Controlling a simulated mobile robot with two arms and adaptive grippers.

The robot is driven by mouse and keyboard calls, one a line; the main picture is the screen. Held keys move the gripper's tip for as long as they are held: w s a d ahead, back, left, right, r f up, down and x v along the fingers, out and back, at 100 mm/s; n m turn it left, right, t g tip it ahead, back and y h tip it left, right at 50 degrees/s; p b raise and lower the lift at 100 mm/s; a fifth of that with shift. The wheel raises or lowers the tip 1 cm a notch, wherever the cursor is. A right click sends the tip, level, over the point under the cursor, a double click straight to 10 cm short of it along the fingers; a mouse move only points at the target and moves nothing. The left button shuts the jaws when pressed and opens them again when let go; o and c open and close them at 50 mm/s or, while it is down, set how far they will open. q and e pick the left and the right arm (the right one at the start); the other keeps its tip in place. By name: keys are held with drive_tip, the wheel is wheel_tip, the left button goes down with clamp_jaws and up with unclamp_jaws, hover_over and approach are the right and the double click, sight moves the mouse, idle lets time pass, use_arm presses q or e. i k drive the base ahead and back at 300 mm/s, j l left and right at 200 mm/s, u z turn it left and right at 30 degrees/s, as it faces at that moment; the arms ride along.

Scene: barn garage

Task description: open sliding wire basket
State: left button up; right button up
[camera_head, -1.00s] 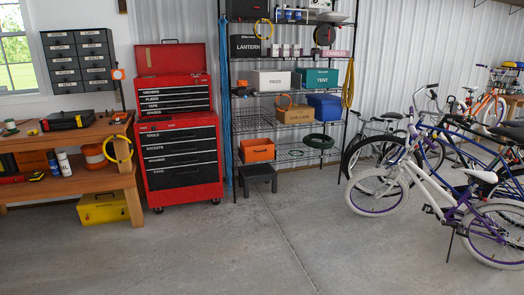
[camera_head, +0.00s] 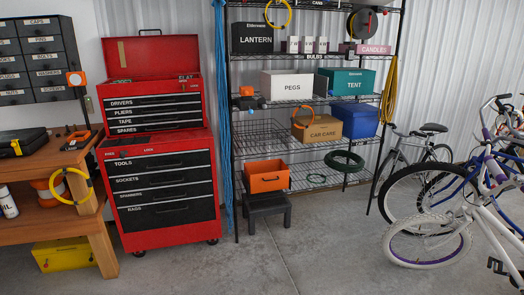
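The wire basket (camera_head: 259,137) is a dark mesh basket in the metal shelving rack (camera_head: 233,180). It sits in the rack's left half, left of the tan car care box (camera_head: 318,130) and above the orange bin (camera_head: 267,178). Its mesh is thin, and I cannot tell exactly how far its front stands from the rack's front edge. Neither of my grippers is in view.
A black step stool (camera_head: 266,205) stands on the floor before the rack's left side. A red tool chest (camera_head: 165,190) is to the left, with blue hanging strands (camera_head: 222,120) between. Bicycles (camera_head: 430,240) stand at right. The middle floor (camera_head: 300,255) is clear.

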sight(259, 135)
drive_tip(key=i, duration=2.4)
